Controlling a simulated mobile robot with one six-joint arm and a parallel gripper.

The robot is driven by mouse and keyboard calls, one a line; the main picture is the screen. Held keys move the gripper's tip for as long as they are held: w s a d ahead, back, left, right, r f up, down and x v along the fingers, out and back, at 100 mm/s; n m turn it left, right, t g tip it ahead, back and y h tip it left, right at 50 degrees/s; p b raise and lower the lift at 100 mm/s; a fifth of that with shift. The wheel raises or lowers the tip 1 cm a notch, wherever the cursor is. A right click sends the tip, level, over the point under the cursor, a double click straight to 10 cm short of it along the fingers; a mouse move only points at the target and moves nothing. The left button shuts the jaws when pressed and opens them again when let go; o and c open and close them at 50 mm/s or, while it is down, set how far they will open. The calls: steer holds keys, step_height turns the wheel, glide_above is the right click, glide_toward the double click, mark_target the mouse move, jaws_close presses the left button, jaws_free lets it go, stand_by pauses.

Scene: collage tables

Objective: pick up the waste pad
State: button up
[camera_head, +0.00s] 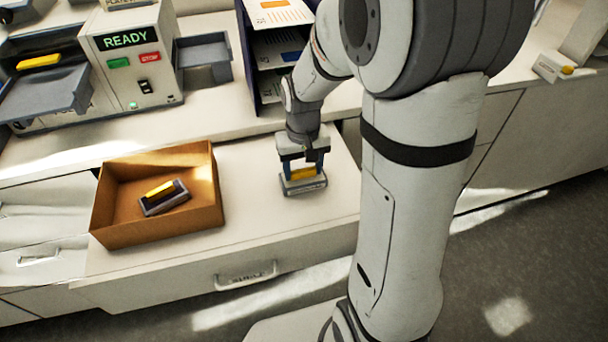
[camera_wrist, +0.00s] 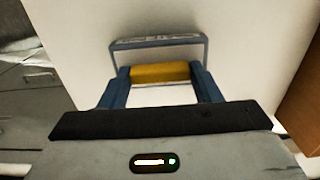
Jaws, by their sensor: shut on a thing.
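A pad with a grey base and a yellow grip block (camera_head: 303,187) is at the pale lower surface, right of the brown box. My gripper (camera_head: 303,170) points down over it, with its blue fingers closed on the two ends of the yellow block. The wrist view shows the yellow block (camera_wrist: 160,73) between the fingers and the grey base edge behind it. I cannot tell whether the base touches the surface. A second grey pad with a yellow block (camera_head: 164,196) lies inside the open brown box (camera_head: 112,213).
A machine with a READY display (camera_head: 125,40) stands at the back left, with a grey tray (camera_head: 204,58) beside it. A dark rack with sheets (camera_head: 270,50) stands behind my gripper. A drawer handle (camera_head: 245,277) is on the front. Bare surface lies between box and gripper.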

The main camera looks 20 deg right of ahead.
mark_target(303, 170)
steer(key=shift+r, duration=0.1)
step_height(303, 170, up, 10)
steer(key=shift+b, duration=0.45)
